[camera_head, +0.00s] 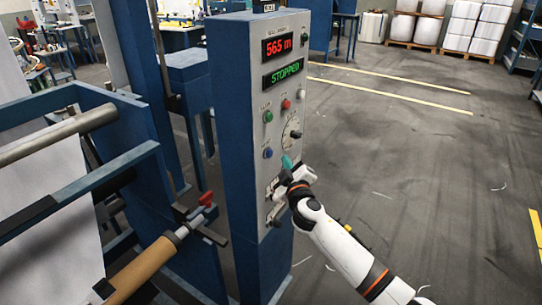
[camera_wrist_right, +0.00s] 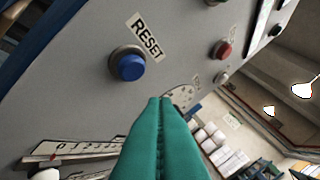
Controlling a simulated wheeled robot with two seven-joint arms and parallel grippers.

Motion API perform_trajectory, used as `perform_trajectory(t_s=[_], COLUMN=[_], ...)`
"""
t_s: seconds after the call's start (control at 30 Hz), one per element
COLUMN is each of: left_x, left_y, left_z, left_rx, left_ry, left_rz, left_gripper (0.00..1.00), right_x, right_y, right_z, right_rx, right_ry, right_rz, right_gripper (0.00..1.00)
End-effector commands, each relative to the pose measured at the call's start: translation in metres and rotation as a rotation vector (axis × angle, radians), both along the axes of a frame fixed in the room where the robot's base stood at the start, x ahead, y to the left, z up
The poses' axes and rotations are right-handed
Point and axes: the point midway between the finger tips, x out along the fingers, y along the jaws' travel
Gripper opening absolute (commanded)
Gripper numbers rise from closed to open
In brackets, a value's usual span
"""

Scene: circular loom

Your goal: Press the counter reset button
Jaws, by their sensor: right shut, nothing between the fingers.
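The counter reset button is a round blue button (camera_wrist_right: 131,66) in a metal ring under a RESET label (camera_wrist_right: 146,38) on the grey panel face. In the head view the blue button (camera_head: 267,153) sits on the left of the panel, below a green button. My right gripper (camera_head: 287,162), with teal fingers, is shut and empty, just right of and slightly below the blue button. In the right wrist view its shut fingertips (camera_wrist_right: 160,100) are below and right of the button, apart from it in the picture. My left gripper is not in view.
The blue control cabinet (camera_head: 228,120) carries displays reading 565 m (camera_head: 277,45) and STOPPED (camera_head: 283,74). A green button (camera_head: 267,116), red button (camera_head: 286,104) and dial (camera_head: 291,135) are nearby. The floor at right is open.

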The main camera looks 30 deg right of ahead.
Motion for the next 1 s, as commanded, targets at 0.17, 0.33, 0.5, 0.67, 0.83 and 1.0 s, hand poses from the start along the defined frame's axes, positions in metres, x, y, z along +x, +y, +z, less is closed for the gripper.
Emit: perform_trajectory(t_s=[0.17,0.33,0.5,0.67,0.83,1.0], left_x=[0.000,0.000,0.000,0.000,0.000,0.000], left_y=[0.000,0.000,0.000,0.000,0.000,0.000], left_z=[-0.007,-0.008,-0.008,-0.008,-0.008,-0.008], left_rx=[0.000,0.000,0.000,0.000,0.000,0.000], left_ry=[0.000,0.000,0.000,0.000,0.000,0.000], left_rz=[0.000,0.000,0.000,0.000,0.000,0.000], left_gripper=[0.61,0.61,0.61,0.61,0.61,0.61], right_x=[0.014,0.019,0.019,0.019,0.019,0.019], right_y=[0.009,0.012,0.012,0.012,0.012,0.012], right_z=[-0.002,-0.001,-0.001,-0.001,-0.001,-0.001], right_rx=[0.003,0.001,0.001,0.001,0.001,0.001], right_ry=[0.000,0.001,0.001,0.001,0.001,0.001], right_rz=[-0.001,0.000,0.000,0.000,0.000,0.000], right_gripper=[0.00,0.00,0.00,0.00,0.00,0.00])
